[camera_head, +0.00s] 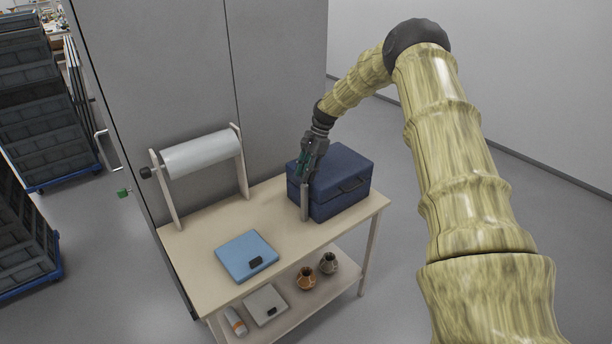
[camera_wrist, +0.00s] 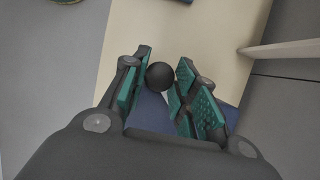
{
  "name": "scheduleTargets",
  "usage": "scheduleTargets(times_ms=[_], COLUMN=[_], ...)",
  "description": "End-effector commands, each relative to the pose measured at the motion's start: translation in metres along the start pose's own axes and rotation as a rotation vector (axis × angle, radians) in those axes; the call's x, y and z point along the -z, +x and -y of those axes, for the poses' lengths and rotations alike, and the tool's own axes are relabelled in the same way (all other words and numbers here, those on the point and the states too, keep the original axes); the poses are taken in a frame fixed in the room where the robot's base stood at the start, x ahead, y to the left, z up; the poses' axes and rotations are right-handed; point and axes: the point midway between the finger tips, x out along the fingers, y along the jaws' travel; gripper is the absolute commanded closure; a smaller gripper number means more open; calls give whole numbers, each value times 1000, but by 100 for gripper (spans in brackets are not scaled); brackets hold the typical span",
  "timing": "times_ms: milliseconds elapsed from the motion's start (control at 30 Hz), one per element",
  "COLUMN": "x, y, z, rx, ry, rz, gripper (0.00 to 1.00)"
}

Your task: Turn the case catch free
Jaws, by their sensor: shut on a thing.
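The dark blue case (camera_head: 345,165) stands shut on the right part of the wooden table (camera_head: 205,235). It has a dark handle (camera_head: 353,185) on its front side. My gripper (camera_head: 303,172) is at the case's left end, pointing down. In the wrist view its green-padded fingers (camera_wrist: 162,78) are closed around a dark round knob (camera_wrist: 160,77), which seems to be the case catch. A strip of the blue case (camera_wrist: 152,112) shows behind it. A grey upright piece (camera_head: 305,203) shows below the gripper at the case's corner; its link to the catch is unclear.
A blue flat box (camera_head: 245,250) lies front left on the table. A roll on a stand (camera_head: 202,153) is at the back left. The lower shelf (camera_head: 325,290) holds two small pots, a grey flat box and a tube. Grey cabinet panels (camera_head: 285,80) stand behind.

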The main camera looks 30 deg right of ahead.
Motion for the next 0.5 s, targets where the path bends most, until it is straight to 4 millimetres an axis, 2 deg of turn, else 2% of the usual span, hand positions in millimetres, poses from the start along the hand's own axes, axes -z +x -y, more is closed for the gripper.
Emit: scheduleTargets(times_ms=[500], x=[0], y=[0], z=[5], rx=[-181], ry=[-446], rz=[-5], gripper=[96])
